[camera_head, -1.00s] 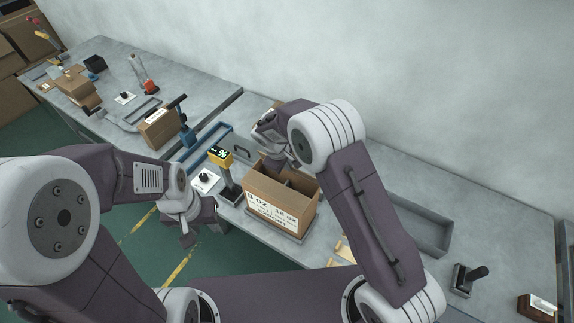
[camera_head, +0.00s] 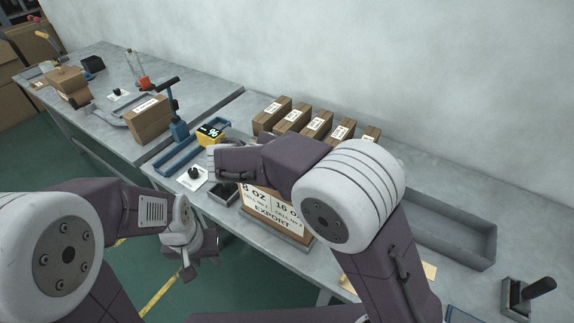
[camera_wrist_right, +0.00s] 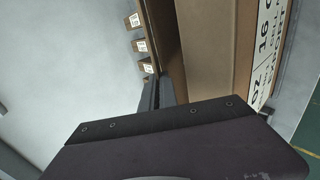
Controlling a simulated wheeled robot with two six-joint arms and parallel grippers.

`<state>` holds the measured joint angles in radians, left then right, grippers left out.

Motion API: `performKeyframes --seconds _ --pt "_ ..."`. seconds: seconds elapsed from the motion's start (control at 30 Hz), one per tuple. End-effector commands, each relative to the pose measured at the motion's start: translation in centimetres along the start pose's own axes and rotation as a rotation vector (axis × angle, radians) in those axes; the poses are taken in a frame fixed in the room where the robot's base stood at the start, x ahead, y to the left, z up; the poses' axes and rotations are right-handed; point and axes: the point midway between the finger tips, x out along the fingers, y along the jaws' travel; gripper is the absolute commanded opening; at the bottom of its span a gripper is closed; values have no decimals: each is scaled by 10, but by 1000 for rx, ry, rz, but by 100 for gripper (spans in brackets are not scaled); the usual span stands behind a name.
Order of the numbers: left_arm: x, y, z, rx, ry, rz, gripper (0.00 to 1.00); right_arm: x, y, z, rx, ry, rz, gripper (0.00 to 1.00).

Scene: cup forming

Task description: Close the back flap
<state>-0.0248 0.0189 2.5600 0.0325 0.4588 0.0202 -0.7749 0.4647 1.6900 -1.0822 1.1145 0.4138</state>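The carton (camera_head: 268,216), marked "16 OZ" and "EXPORT", stands on the near bench. My right arm covers its top in the head view, so the back flap cannot be made out there. In the right wrist view, the carton (camera_wrist_right: 245,45) shows brown panels beside its printed face; which panel is the back flap is unclear. My right gripper's dark fingertips (camera_wrist_right: 157,95) are close to the brown panels; contact and finger gap are unclear. My left gripper (camera_head: 187,272) hangs left of the carton, in front of the bench edge, apart from it. Its finger opening is unclear.
Several small labelled boxes (camera_head: 318,124) stand in a row behind the carton by the wall. A yellow display (camera_head: 211,133) and a white card with a black knob (camera_head: 194,177) are left of it. A grey tray (camera_head: 450,235) lies to the right.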

Motion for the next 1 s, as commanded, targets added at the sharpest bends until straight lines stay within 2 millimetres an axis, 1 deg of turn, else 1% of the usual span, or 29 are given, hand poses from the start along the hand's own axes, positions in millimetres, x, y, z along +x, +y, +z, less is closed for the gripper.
performKeyframes --seconds 0.03,0.1,0.53,0.57,0.6,0.63,0.9,0.97,1.0 --pt "7 0 1 0 0 0 36 2 -5 0 0 0 6 0" --pt "9 0 1 0 0 0 36 1 -4 0 -1 0 17 0" --pt "10 0 1 0 0 0 36 0 -2 0 -1 -1 27 0" --pt "10 0 1 0 0 0 36 0 -2 0 -1 -1 27 6" --pt "10 0 1 0 0 0 36 0 -2 0 -1 -1 27 17" --pt "10 0 1 0 0 0 36 0 -2 0 -1 -1 27 25" --pt "10 0 1 0 0 0 36 0 -2 0 -1 -1 28 25" --pt "10 0 1 0 0 0 36 -2 -2 0 -1 0 28 25" --pt "10 0 1 0 0 0 36 -7 -2 -1 0 2 28 25"
